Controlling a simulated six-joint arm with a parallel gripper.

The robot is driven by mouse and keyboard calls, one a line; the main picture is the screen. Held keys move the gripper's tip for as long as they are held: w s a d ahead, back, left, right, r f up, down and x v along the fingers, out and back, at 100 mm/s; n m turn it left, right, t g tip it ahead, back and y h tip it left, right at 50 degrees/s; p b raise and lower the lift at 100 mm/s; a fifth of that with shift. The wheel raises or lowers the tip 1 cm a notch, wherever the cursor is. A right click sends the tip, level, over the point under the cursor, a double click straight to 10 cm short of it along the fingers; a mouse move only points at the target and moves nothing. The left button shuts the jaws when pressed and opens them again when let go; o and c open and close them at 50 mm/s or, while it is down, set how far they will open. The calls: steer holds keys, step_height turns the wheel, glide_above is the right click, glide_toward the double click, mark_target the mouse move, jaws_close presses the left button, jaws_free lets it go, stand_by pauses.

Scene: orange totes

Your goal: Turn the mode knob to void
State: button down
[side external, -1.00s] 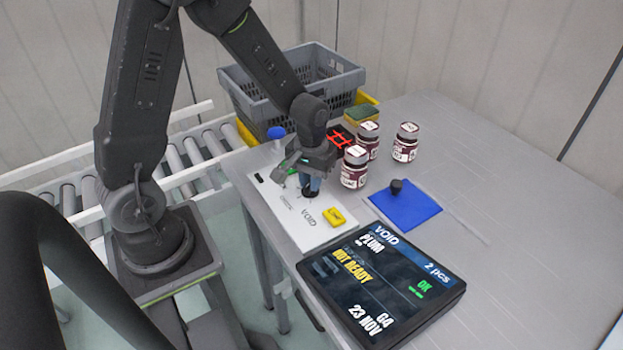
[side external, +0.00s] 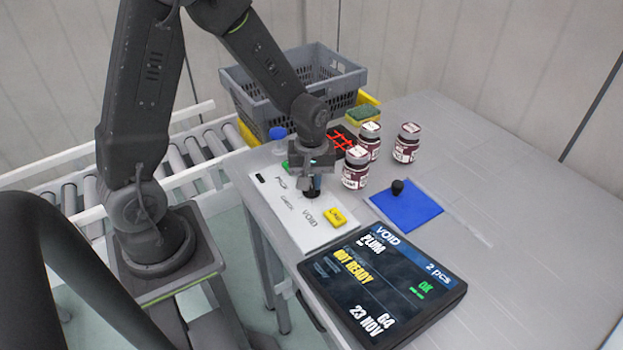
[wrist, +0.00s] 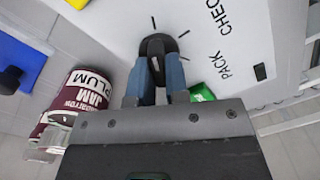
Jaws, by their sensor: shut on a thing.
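The mode knob (wrist: 157,45) is black and sits on a white panel (side external: 296,225) printed with PACK, CHECK and VOID. My gripper (wrist: 155,72) is shut on the knob, with blue fingers on either side of its grip. The tilted screen (side external: 385,280) reads VOID at the top, with PLUM, 2 pcs, NOT READY and a green OK. Which label the knob points to is hard to tell.
Several plum jam jars (side external: 355,168) stand right of my gripper. A grey crate (side external: 290,95) and a sponge (side external: 362,113) are behind. The right tabletop is clear.

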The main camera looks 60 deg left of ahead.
stand_by(0.3)
steer(key=c, duration=1.1)
jaws_free()
step_height(320, 180, up, 14)
steer(key=shift+f, duration=0.1)
